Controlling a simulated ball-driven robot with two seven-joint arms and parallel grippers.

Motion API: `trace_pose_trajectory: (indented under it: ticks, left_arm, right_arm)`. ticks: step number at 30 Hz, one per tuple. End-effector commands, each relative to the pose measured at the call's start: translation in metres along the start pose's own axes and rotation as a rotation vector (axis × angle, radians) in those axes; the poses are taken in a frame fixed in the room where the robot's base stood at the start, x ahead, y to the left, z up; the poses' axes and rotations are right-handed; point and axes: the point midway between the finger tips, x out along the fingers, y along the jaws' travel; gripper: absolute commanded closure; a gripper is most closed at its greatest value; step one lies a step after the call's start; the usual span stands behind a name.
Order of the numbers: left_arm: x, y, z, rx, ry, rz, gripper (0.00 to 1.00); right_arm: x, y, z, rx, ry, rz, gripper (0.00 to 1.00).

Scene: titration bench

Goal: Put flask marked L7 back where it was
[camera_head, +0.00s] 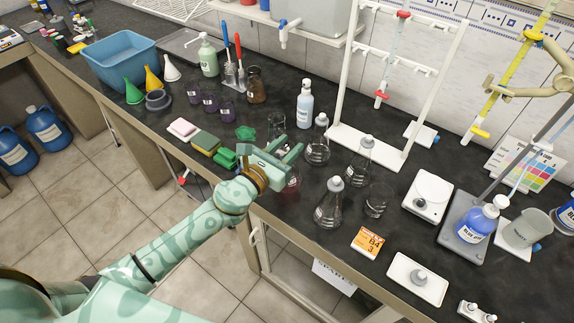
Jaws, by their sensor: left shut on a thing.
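My left gripper (287,162) is over the front part of the dark bench, shut on a glass flask with pinkish liquid (291,184). The fingers and hand hide much of this flask, and I cannot read a mark on it or tell whether its base touches the bench. Right of it stand stoppered clear flasks: one behind (317,150), one farther right (359,170) and one nearer the front (328,212). Their labels are too small to read. Another clear glass vessel (277,124) stands just behind the gripper. My right gripper is not in view.
A beaker (376,201), an orange card (368,242) and a white tray (417,279) lie to the right. A white burette stand (367,148) is behind. Sponges (205,142) and small purple flasks (209,104) are left. Some bare bench lies between the gripper and front flask.

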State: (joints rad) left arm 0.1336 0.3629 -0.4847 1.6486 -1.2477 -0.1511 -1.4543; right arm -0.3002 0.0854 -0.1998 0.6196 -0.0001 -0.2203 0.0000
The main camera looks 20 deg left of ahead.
Motion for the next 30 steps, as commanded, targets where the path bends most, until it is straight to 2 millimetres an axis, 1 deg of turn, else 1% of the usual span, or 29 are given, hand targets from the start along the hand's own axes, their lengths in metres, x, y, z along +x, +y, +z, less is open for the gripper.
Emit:
trace_pose_trajectory:
  ticks: [2, 6, 8, 15, 20, 21, 23, 30]
  left_arm:
    - [0.000, 0.000, -0.009, -0.001, 0.000, 0.001, 1.00]
    - [0.000, 0.000, -0.032, -0.001, 0.002, 0.001, 1.00]
    - [0.000, 0.000, -0.038, -0.003, 0.002, 0.001, 1.00]
    - [0.000, 0.000, -0.035, 0.000, -0.001, 0.001, 1.00]
    - [0.000, 0.000, -0.039, 0.000, -0.001, 0.001, 1.00]
    - [0.000, 0.000, -0.039, 0.000, 0.000, 0.001, 0.61]
    - [0.000, 0.000, -0.039, 0.000, -0.001, 0.001, 0.45]
    - [0.000, 0.000, -0.038, 0.000, -0.001, 0.001, 0.45]
  right_arm:
    - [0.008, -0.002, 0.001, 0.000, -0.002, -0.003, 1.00]
    - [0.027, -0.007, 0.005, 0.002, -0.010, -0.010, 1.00]
    - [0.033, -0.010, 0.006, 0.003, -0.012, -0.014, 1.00]
    - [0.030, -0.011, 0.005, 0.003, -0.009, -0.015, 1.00]
    - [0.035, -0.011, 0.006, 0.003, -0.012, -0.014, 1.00]
    - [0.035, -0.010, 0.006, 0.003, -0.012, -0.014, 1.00]
    - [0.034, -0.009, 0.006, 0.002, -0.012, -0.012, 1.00]
    - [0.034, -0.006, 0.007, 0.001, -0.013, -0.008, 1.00]
